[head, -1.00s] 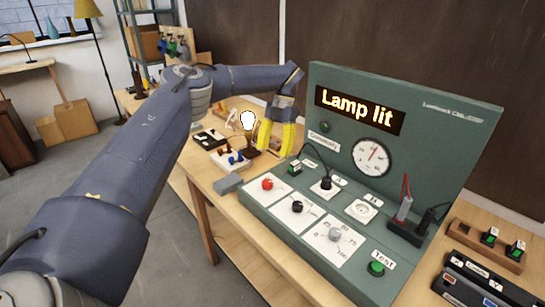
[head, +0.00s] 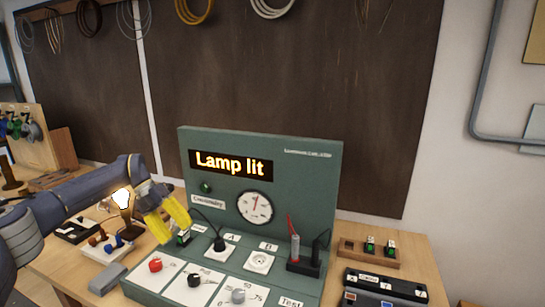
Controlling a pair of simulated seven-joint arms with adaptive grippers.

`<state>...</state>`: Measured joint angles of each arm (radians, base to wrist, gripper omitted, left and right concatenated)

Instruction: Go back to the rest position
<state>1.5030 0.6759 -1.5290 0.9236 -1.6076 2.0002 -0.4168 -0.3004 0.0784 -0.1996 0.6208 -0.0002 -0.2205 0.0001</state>
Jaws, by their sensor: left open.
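My left gripper (head: 165,219) has yellow fingers and is at the left end of the green test panel (head: 312,160), in front of its upright part. Its fingers are apart and I see nothing between them. Just left of it a lit lamp bulb (head: 121,199) glows on a dark stand, partly behind the gripper. The panel's display (head: 231,165) reads "Lamp lit". My right gripper is not in view.
A small board with red and blue parts (head: 107,245) and a grey block (head: 108,279) lie left of the panel. A wooden rack (head: 352,254) and a black tray (head: 385,287) are at its right. Cable coils (head: 195,8) hang on the dark wall board.

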